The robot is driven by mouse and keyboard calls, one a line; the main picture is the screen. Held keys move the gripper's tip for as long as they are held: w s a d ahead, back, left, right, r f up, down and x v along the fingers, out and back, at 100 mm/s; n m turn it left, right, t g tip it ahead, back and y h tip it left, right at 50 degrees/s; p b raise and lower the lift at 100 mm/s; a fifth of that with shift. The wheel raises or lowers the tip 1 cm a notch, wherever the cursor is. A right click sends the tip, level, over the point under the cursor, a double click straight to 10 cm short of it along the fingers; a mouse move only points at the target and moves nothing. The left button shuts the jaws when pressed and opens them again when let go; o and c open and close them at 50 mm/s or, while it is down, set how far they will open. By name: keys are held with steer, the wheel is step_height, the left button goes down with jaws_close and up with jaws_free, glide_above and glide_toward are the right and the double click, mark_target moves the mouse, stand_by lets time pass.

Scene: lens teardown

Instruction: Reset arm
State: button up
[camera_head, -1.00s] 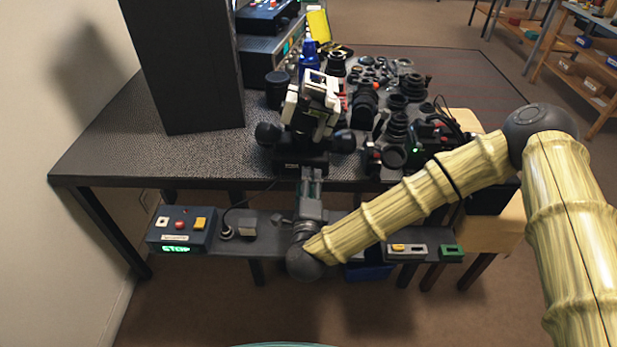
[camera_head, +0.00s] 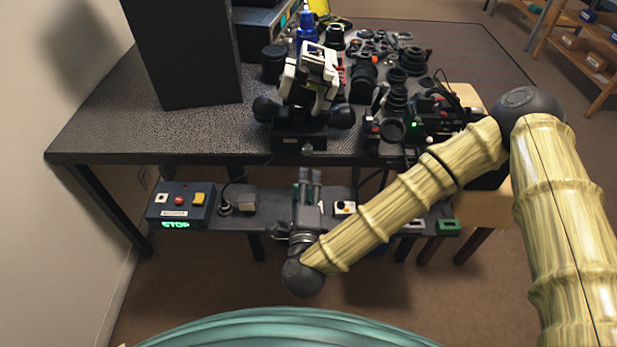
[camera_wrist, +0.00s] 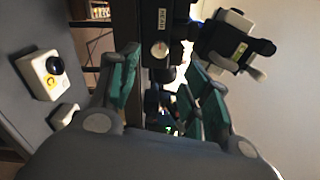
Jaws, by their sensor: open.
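My arm reaches in from the right in the head view and bends back toward the bench. My gripper (camera_head: 308,180) is open and empty, in front of the bench's front edge and over the lower shelf. In the wrist view my gripper (camera_wrist: 160,85) shows its two green-padded fingers spread apart with nothing held between them. Beyond them is the dark front of a device with a round knob (camera_wrist: 160,49). The white and black device (camera_head: 312,80) stands on the bench behind my gripper in the head view.
The dark bench (camera_head: 120,125) carries several lens parts (camera_head: 395,98) on the right and a tall black panel (camera_head: 185,50) on the left. The lower shelf holds a control box (camera_head: 182,205) reading STOP, a small white box with a knob (camera_head: 345,208) and a green block (camera_head: 447,227).

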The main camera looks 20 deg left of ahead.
steer(key=s+d+f+n+g+p, duration=0.2)
steer(key=s+d+f+n+g, duration=0.4)
steer(key=f, duration=0.3)
steer(key=s+d+f+n+g+p, duration=0.2)
steer(key=s+d+f+n+g, duration=0.15)
steer(key=d+f+n, duration=0.45)
steer(key=s+d+f+n+g+h+p, duration=0.1)
steer(key=s+d+g, duration=0.1)
steer(key=s+d, duration=0.3)
steer(key=s+d+f+n+g+h+p, duration=0.1)
steer(key=s+d, duration=0.4)
steer(key=d, duration=0.6)
steer(key=s+d+f+n+g+h, duration=0.1)
steer(key=s+d+f+g+h, duration=0.1)
steer(key=s+d+g, duration=0.3)
steer(key=d+h, duration=0.1)
steer(key=d, duration=0.3)
steer(key=shift+s+f+p, duration=0.2)
steer(key=shift+s+p, duration=0.15)
steer(key=shift+p, duration=0.05)
